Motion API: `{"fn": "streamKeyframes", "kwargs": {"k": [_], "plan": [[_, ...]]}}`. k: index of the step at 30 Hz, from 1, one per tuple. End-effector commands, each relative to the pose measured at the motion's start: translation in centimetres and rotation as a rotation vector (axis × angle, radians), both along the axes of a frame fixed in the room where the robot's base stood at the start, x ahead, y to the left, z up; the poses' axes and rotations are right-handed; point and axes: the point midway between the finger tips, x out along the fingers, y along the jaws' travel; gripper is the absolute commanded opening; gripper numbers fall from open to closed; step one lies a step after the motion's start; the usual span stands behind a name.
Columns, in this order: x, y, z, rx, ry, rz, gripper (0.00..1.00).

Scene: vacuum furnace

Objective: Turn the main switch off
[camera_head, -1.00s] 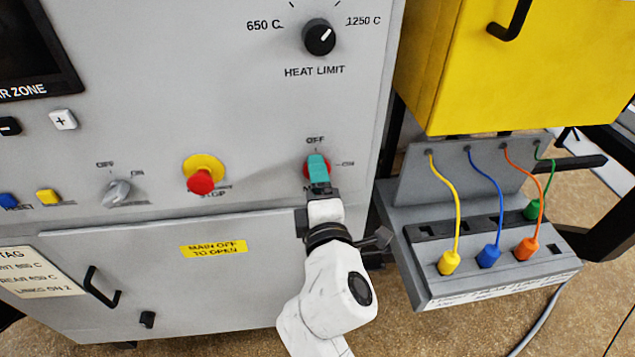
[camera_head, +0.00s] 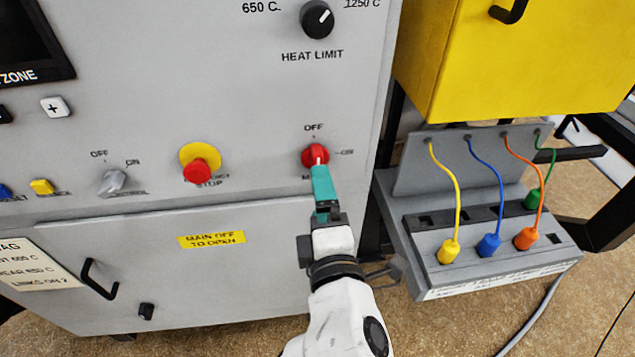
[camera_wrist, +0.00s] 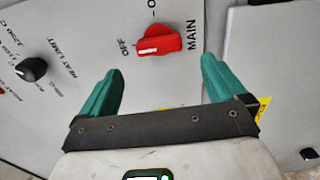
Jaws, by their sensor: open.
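The red main switch (camera_head: 316,156) is on the grey panel, below its OFF label and left of its ON label. In the wrist view the red handle (camera_wrist: 160,42) lies in line with the OFF label, and its white mark is at the OFF end. My gripper (camera_head: 320,178) is just below the switch in the head view, its teal fingers partly over the label under it. In the wrist view my gripper (camera_wrist: 162,70) is open and empty, its fingers spread to either side and apart from the handle.
A red stop button (camera_head: 198,170) on a yellow base and a grey control knob (camera_head: 113,182) are left of the switch. The heat limit knob (camera_head: 317,19) is above. A cable box (camera_head: 480,262) and yellow cabinet (camera_head: 520,70) stand at right.

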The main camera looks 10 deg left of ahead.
Motion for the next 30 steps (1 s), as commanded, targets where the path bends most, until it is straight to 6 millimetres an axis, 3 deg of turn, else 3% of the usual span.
{"fn": "streamKeyframes", "kwargs": {"k": [3, 9, 26, 30], "plan": [[-1.9, -0.5, -0.2, 0.000, 0.002, 0.000, 0.98], [-3.4, -1.0, 0.0, 0.000, 0.000, 0.000, 0.98], [-3.5, -1.1, 0.0, 0.001, 0.002, -0.003, 0.98], [-3.1, -3.4, -1.6, 0.049, 0.076, -0.055, 0.98]]}}
